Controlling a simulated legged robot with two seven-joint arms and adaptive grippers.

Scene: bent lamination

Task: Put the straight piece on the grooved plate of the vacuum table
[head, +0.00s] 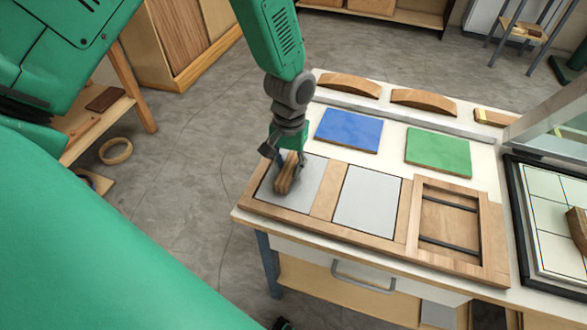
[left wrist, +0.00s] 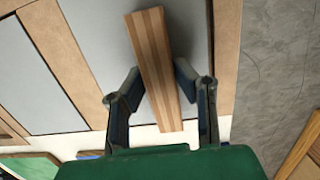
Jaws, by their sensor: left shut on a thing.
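My left gripper (head: 287,168) is shut on the straight piece (head: 287,178), a striped wooden bar, low over the left grey panel (head: 309,180) of a wooden tray. In the left wrist view the straight piece (left wrist: 153,60) lies slightly tilted between the two fingers of the left gripper (left wrist: 158,72). I cannot tell whether it touches the panel. The grooved plate (head: 549,241), pale with dark grid lines, lies in a black frame at the right, partly cut off by the picture edge. My right gripper is not in view.
A second grey panel (head: 366,200) and an open wooden frame (head: 487,235) lie between the piece and the plate. Blue (head: 349,131) and green (head: 438,152) squares lie behind. Two curved pieces (head: 347,85) stand along the back. A translucent panel (head: 548,95) rises over the plate's far side.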

